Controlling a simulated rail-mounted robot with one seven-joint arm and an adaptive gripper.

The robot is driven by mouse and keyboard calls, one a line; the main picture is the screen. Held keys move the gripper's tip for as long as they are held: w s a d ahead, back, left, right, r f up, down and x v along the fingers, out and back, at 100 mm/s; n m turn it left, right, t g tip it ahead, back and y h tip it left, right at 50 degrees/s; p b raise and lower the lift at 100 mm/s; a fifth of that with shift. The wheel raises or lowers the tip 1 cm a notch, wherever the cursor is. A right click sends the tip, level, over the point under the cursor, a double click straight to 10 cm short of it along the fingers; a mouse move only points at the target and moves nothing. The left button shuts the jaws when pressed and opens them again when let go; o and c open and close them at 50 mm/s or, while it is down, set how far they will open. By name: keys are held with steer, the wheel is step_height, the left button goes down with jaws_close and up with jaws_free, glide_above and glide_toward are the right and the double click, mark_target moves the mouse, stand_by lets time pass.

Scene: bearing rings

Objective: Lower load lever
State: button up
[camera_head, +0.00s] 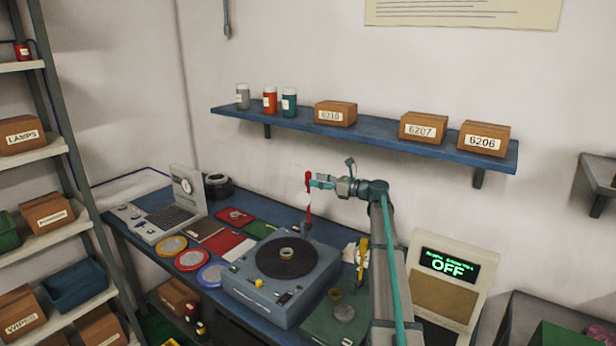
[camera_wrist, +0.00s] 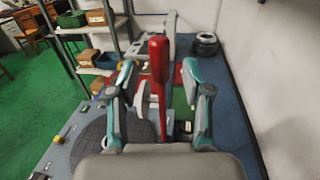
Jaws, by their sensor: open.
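The red load lever (camera_head: 308,200) stands upright at the back right of the grey machine (camera_head: 262,292) with the dark round turntable (camera_head: 288,256). In the wrist view the lever (camera_wrist: 158,85) rises between the two fingers of my gripper (camera_wrist: 158,74), with a gap on each side. In the head view my gripper (camera_head: 318,183) reaches in from the right at the lever's upper part. The fingers are open. I cannot tell whether either one touches the lever.
A bearing ring (camera_head: 286,252) sits at the turntable's middle. Coloured discs (camera_head: 192,259), a laptop-like instrument (camera_head: 168,208) and booklets (camera_head: 228,243) lie to the left. A shelf (camera_head: 375,131) with boxes and jars runs along the wall above. A display (camera_head: 444,280) reads OFF at right.

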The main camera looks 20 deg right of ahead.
mark_target(308, 179)
steer(key=shift+p+x, duration=0.5)
steer(key=shift+x, duration=1.65)
jaws_close()
